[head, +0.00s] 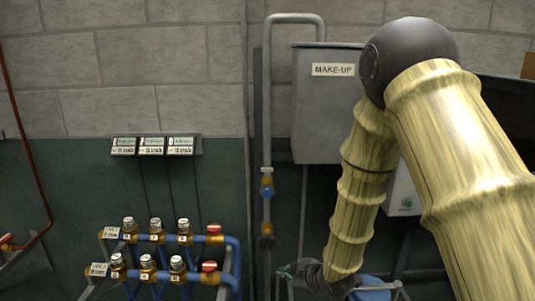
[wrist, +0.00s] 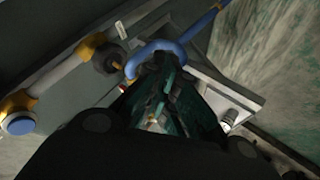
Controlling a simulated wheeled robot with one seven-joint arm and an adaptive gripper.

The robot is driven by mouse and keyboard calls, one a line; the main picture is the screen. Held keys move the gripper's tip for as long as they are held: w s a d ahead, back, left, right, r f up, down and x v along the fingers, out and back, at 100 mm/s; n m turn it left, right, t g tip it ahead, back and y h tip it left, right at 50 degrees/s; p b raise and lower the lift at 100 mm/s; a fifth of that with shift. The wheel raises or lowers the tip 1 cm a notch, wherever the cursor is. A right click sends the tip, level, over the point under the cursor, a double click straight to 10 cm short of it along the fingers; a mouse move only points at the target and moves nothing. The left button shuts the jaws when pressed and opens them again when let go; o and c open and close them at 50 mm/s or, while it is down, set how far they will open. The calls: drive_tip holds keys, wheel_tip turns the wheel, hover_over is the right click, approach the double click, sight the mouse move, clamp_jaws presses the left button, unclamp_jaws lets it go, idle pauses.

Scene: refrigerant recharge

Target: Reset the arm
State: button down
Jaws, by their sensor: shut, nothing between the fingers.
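My arm reaches in from the right in the head view and bends down past the grey MAKE-UP tank (head: 312,108).
A valve manifold with blue pipes (head: 232,255) and several capped valves stands at lower left. Three small displays (head: 152,145) hang above it. A grey vertical pipe (head: 267,110) with a blue valve runs beside the tank. A red-brown pipe (head: 22,140) is at far left.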

drive_tip(key=s+d+f+m+g+h, duration=0.1)
drive_tip(key=s+d+f+m, duration=0.2)
drive_tip(key=s+f, duration=0.4)
drive_tip(key=s+d+f+m+g+h+b, duration=0.1)
drive_tip(key=s+d+f+m+g, duration=0.15)
drive_tip(key=s+f, duration=0.4)
drive_tip(key=s+d+f+m+h, duration=0.1)
drive_tip(key=s+d+f+m, duration=0.25)
drive_tip(key=s+f, duration=0.35)
drive_tip(key=s+d+f+m+g+h, duration=0.1)
drive_tip(key=s+d+f+m+g, duration=0.1)
drive_tip(key=s, duration=0.9)
drive_tip(key=s+d+f+m+g+h+b, duration=0.1)
drive_tip(key=s+d+f+m+g, duration=0.2)
drive_tip(key=s+f, duration=0.4)
drive_tip(key=s+d+m, duration=0.1)
drive_tip(key=s+d, duration=0.1)
drive_tip(key=s, duration=0.2)
drive_tip(key=shift+d+f+m+h, duration=0.2)
drive_tip(key=shift+f+m+h, duration=0.1)
drive_tip(key=shift+h, duration=0.1)
